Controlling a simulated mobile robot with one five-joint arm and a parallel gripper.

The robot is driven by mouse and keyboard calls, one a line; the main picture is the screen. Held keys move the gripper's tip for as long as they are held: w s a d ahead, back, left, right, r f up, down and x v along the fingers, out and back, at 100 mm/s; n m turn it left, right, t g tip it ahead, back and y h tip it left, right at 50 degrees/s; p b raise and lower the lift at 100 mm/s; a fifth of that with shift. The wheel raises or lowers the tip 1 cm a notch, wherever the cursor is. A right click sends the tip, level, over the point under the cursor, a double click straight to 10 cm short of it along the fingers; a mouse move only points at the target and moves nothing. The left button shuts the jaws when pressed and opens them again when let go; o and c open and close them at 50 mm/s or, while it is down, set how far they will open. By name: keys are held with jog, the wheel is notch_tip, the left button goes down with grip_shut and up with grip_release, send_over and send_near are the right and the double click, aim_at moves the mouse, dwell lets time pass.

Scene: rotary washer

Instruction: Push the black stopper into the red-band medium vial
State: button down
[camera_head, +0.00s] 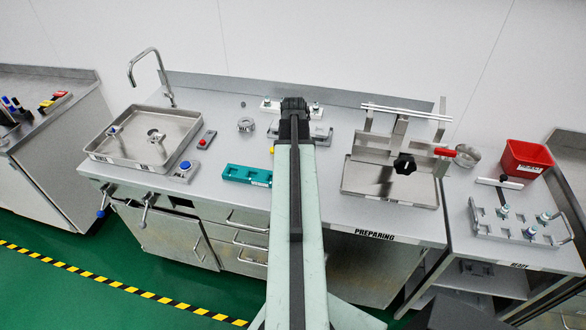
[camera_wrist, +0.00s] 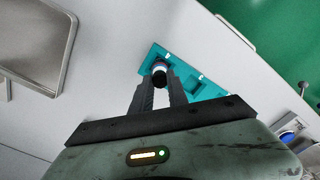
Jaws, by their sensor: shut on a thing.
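My gripper (camera_wrist: 160,82) shows in the wrist view, its two dark fingers closed on a small round black piece (camera_wrist: 159,79), which looks like the black stopper. The teal rack (camera_wrist: 205,88) is behind the fingertips in that view. In the head view the teal rack (camera_head: 235,172) lies left of my arm, and my arm hides the fingertips.
A steel tray (camera_head: 107,155) is at the left. A steel stand with a black knob (camera_head: 404,165) and red handle (camera_head: 445,152) is right of my arm. A red bin (camera_head: 525,160) and a metal rack (camera_head: 488,226) are on the right-hand table. Bench left of the teal rack is partly clear.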

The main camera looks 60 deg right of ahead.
dwell(0.3)
jog(key=c, duration=1.2)
grip_release()
notch_tip(320, 180, up, 8)
jog(key=p, duration=0.8)
jog(key=shift+f, duration=0.1)
jog(key=shift+w, duration=0.1)
